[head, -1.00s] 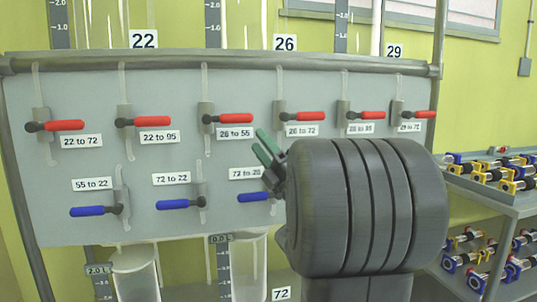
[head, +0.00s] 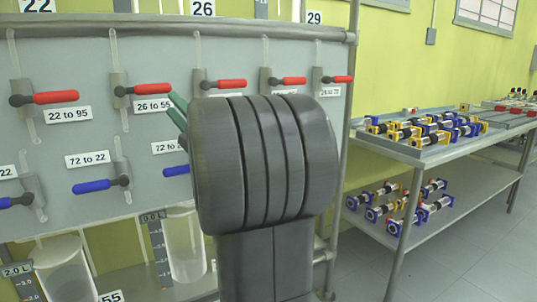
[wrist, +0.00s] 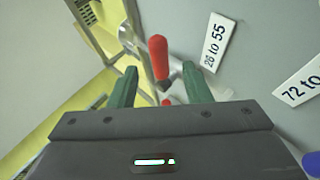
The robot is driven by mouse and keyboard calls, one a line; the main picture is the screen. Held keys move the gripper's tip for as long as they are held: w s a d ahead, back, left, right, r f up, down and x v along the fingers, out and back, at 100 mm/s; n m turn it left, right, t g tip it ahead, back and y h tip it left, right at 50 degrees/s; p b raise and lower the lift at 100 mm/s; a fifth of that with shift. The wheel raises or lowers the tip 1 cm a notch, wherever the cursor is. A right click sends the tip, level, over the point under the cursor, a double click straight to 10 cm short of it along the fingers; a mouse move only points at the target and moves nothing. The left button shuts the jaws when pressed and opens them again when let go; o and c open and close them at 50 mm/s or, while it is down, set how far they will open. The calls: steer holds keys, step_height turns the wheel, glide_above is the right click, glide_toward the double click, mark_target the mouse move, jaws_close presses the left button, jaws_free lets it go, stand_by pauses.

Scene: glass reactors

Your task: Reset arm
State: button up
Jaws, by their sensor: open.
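My gripper shows in the wrist view (wrist: 160,88) with its two green fingers apart and nothing held between them. A red valve handle (wrist: 158,57) shows between and beyond the fingers, beside the label "26 to 55" (wrist: 213,42); the gap to it is hard to judge. In the head view, my dark grey arm hides most of the gripper; only a green finger (head: 177,110) shows, near the "26 to 55" label. The grey valve panel (head: 60,140) carries a row of red handles and a lower row of blue handles.
Clear cylinders (head: 185,245) stand below the panel. A metal frame post (head: 346,110) edges the panel on the right. Further right, a two-level table (head: 440,150) holds several blue, yellow and silver devices. Grey floor (head: 470,260) is open at the lower right.

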mark_target(144, 90)
steer(key=x, duration=0.9)
steer(key=v, duration=1.4)
steer(key=x, duration=1.4)
steer(key=shift+r+p, duration=0.35)
steer(key=shift+r+n+g+p, duration=0.25)
steer(key=shift+n+g+p, duration=0.25)
steer(key=shift+n+p, duration=0.35)
steer(key=shift+r+n+g+p, duration=0.15)
steer(key=shift+n+g+p, duration=0.5)
steer(key=shift+p, duration=0.45)
steer(key=shift+s+a+g+p, duration=0.1)
steer(key=shift+g+p, duration=0.2)
steer(key=shift+g, duration=0.05)
